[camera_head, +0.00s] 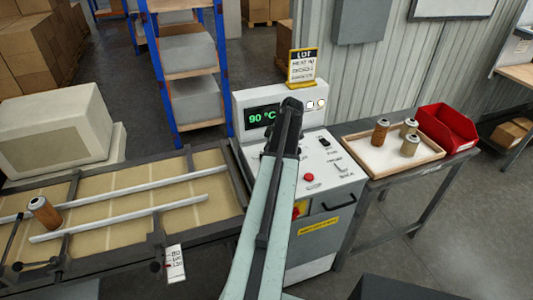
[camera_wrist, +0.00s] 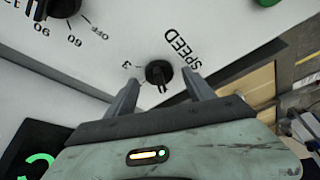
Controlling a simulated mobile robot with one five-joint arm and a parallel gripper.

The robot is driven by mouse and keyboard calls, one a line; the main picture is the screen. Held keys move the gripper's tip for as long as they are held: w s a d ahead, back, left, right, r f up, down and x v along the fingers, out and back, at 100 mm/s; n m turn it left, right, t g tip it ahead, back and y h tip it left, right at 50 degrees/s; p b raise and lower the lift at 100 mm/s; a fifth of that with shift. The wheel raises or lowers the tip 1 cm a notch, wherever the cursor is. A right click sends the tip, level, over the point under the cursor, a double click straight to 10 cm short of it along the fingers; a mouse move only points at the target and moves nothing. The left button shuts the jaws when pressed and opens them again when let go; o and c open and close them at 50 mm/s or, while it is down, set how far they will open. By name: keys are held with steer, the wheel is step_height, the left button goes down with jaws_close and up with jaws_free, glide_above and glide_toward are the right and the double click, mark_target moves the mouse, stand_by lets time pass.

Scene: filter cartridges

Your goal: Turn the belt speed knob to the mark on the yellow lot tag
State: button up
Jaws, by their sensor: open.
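The speed knob (camera_wrist: 159,74) is a small round black knob on the white panel in the wrist view, with "SPEED" printed beside it and a "3" to its left. My gripper (camera_wrist: 160,80) is open, with one finger on each side of the knob; I cannot tell whether they touch it. In the head view my arm and gripper (camera_head: 291,104) reach over the control cabinet (camera_head: 320,160) and hide the knob. The yellow-topped lot tag (camera_head: 303,67) stands above the cabinet. It reads "LOT" and a heat line; its lower lines are too small to read.
A second black knob (camera_wrist: 58,7), marked OFF, 60 and 90, is at the wrist view's upper left. The display (camera_head: 263,116) reads 90 °C. A red button (camera_head: 309,178) is on the panel. A cartridge tray (camera_head: 378,168) and red bin (camera_head: 447,126) stand right; the conveyor (camera_head: 120,222) is left.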

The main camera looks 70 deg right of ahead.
steer(key=p+v, duration=0.6)
steer(key=v, duration=0.1)
steer(key=shift+r+p, duration=0.25)
steer(key=shift+p, duration=0.15)
steer(key=shift+s, duration=0.15)
